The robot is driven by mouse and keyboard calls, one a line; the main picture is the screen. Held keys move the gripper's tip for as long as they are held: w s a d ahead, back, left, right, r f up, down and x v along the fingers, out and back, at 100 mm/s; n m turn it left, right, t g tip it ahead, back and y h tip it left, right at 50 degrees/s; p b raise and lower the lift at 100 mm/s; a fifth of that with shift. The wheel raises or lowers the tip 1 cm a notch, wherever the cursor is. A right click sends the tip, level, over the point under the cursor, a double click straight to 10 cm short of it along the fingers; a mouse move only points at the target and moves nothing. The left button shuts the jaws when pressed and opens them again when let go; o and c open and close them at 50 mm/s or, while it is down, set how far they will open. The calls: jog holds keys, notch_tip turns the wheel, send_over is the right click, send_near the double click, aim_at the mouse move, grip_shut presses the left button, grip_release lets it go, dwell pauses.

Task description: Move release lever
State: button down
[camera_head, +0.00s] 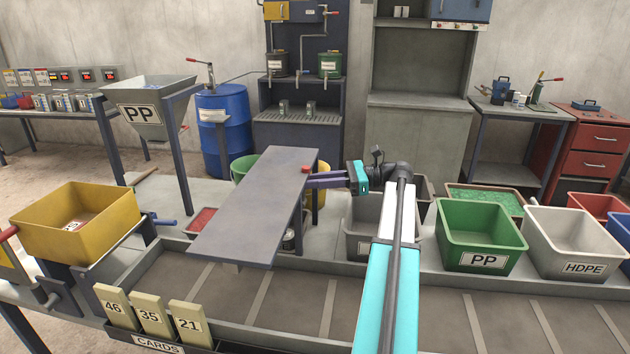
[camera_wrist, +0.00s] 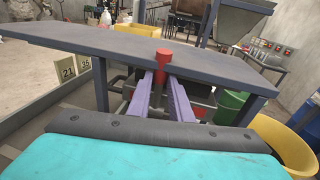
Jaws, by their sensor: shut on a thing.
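The release lever shows as a small red knob (camera_head: 305,170) at the right edge of a long grey tilted panel (camera_head: 262,200) in the head view. My gripper (camera_head: 312,180) reaches it from the right with its purple fingers. In the wrist view the red lever end (camera_wrist: 164,60) stands upright between the tips of my gripper (camera_wrist: 163,75), which is shut on it. The grey panel (camera_wrist: 100,42) lies just behind the lever there. The lower part of the lever is hidden by the fingers.
A green PP bin (camera_head: 482,232) and a white HDPE bin (camera_head: 572,240) stand to the right. A yellow bin (camera_head: 78,225) and a PP hopper (camera_head: 150,95) are at left. A conveyor (camera_head: 420,310) runs along the front, with number cards (camera_head: 150,315) at its edge.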

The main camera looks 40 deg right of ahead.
jog(key=shift+s+d, duration=0.1)
jog(key=c, duration=1.6)
grip_release()
jog(key=v, duration=0.5)
jog(key=p+v, duration=0.1)
jog(key=v, duration=0.5)
jog(key=shift+d+r, duration=0.1)
jog(key=shift+r, duration=0.1)
jog(key=p, duration=0.4)
jog(key=d+p, duration=0.1)
jog(key=p, duration=0.4)
jog(key=shift+s+d, duration=0.2)
jog(key=shift+s, duration=0.1)
